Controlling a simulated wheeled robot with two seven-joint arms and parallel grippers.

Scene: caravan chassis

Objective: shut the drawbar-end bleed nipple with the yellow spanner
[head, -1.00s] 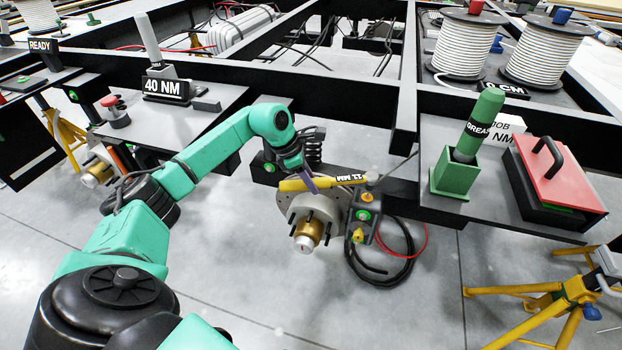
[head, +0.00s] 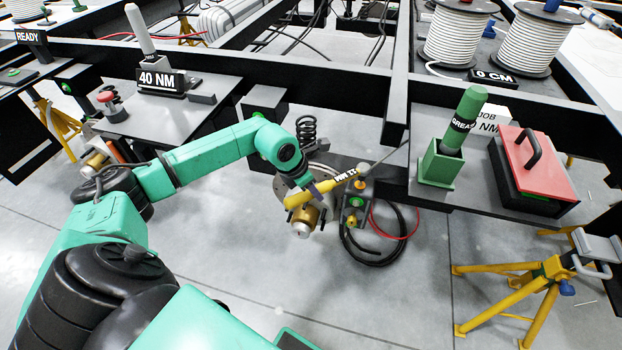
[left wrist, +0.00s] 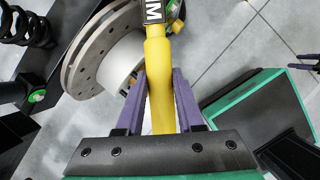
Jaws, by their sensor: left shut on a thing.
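The yellow spanner (head: 324,188), marked 11 MM, is held in my left gripper (head: 314,192). In the left wrist view its yellow handle (left wrist: 160,75) runs between the two purple fingers (left wrist: 162,100), which are shut on it. In the head view it slants across the front of the brake disc and hub (head: 305,215), with its far end at the top of a dark caliper block (head: 354,203) right of the hub. The bleed nipple is too small to make out there, and I cannot tell whether the spanner's jaw is seated on it.
A coil spring (head: 306,130) and the black chassis rail (head: 240,80) stand behind the hub. A black hose coil (head: 378,245) and a red line hang right of the caliper. A green grease holder (head: 437,168) and red-lidded box (head: 527,160) sit on the right shelf.

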